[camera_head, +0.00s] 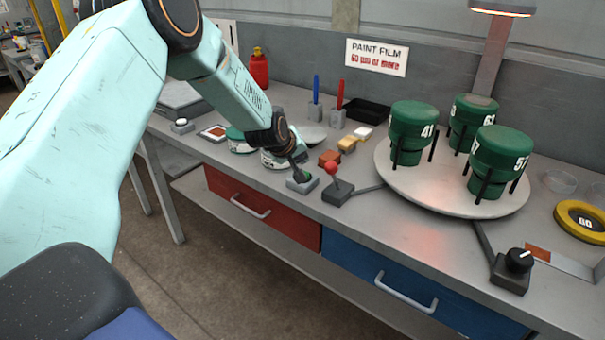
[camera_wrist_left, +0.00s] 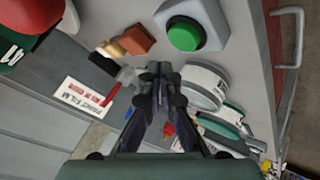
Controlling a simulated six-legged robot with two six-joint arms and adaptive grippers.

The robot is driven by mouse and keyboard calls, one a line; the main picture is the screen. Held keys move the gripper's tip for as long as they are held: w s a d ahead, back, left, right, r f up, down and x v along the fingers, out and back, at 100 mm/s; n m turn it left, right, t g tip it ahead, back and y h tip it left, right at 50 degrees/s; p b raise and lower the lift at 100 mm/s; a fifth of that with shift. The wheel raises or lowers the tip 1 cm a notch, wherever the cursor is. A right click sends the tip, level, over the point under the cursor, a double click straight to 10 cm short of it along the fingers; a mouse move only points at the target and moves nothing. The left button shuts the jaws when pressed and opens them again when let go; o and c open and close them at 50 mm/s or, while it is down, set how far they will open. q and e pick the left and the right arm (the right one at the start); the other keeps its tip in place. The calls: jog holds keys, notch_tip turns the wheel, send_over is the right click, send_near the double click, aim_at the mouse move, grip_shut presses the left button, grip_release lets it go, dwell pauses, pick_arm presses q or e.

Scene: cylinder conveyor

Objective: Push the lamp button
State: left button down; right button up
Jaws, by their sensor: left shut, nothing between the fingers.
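A green push button (camera_head: 303,177) on a small grey box stands near the front edge of the bench, left of a red-knobbed lever. In the left wrist view the green button (camera_wrist_left: 185,33) is round and sits just past my fingertips, up and slightly right. My left gripper (camera_head: 299,168) is shut and empty, pointing down at the button box and partly covering the button in the head view. In the left wrist view its fingertips (camera_wrist_left: 159,68) are together. A lamp (camera_head: 503,8) hangs at the upper right. My right gripper is not in view.
A red-knobbed lever (camera_head: 333,175) stands close right of the button. A round turntable (camera_head: 440,198) carries green numbered cylinders. A black dial (camera_head: 518,262) is at the front right. Another small box with a pale button (camera_head: 181,123) is at the left. Pale round containers are behind my gripper.

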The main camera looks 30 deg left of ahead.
pick_arm(q)
notch_tip(320, 180, up, 5)
jog(key=p, duration=0.3)
jog(key=shift+f+p, duration=0.15)
jog(key=shift+p, duration=0.2)
jog(key=shift+f, duration=0.1)
jog(key=s+d+f+m+g+h+b, duration=0.1)
jog(key=s+d+f+m+b, duration=0.15)
jog(key=s+d+f, duration=0.5)
jog(key=s+d+f+m+g+b, duration=0.15)
jog(key=s+d+f+m, duration=0.3)
jog(key=s+f, duration=0.6)
jog(key=s+d+f+m+g+b, duration=0.1)
jog(key=s+f, duration=0.3)
jog(key=s, duration=0.5)
jog(key=s+d+f+m+g+b, duration=0.1)
jog(key=s+d+f+g+b, duration=0.2)
jog(key=s, duration=0.7)
jog(key=s+d+f+m+g+b, duration=0.1)
jog(key=s+f, duration=0.4)
jog(key=s, duration=0.5)
jog(key=shift+s+d+g+b, duration=0.15)
jog(key=shift+d+g+b, duration=0.35)
jog(key=shift+d+g, duration=0.25)
